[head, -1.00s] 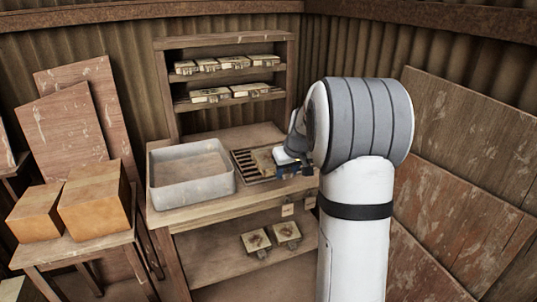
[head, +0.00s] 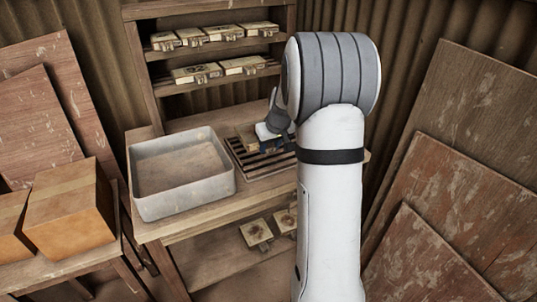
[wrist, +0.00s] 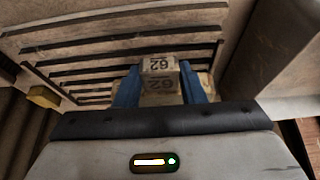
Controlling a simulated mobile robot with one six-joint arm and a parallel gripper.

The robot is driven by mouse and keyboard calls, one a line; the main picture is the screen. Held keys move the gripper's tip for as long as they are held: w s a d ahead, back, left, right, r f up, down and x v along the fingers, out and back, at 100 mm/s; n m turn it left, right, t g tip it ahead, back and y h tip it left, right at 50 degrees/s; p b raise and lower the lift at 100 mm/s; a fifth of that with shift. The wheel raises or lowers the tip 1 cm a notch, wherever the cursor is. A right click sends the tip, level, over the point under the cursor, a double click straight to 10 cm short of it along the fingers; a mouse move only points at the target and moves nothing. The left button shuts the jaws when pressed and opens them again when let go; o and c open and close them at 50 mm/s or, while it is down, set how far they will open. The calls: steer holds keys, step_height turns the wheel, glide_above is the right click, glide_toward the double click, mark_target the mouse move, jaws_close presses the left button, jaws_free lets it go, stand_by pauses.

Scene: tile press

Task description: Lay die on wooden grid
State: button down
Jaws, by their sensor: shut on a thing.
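The wooden grid (head: 262,171), a slatted rack, lies on the bench right of the grey basin. Its dark slats (wrist: 112,55) fill the upper left of the wrist view. My gripper (wrist: 158,80) has its two blue fingers shut on the die (wrist: 159,64), a pale block marked 62 on its end. In the head view my gripper (head: 270,134) is over the back part of the grid, and my arm hides much of the die. I cannot tell whether the die touches the slats.
A grey metal basin (head: 183,207) stands left of the grid. Several other dies (head: 193,73) sit on the shelves behind, and more lie on the lower shelf (head: 256,232). Cardboard boxes (head: 72,208) stand on a side table at left. Boards lean at right.

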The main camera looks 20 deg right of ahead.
mark_target(267, 164)
steer(key=shift+w+a+f, duration=0.15)
steer(key=shift+f, duration=0.6)
steer(key=shift+a+f, duration=0.1)
steer(key=shift+f, duration=1.75)
steer(key=c, duration=1.4)
jaws_free()
steer(key=shift+f, duration=0.15)
steer(key=o, duration=0.5)
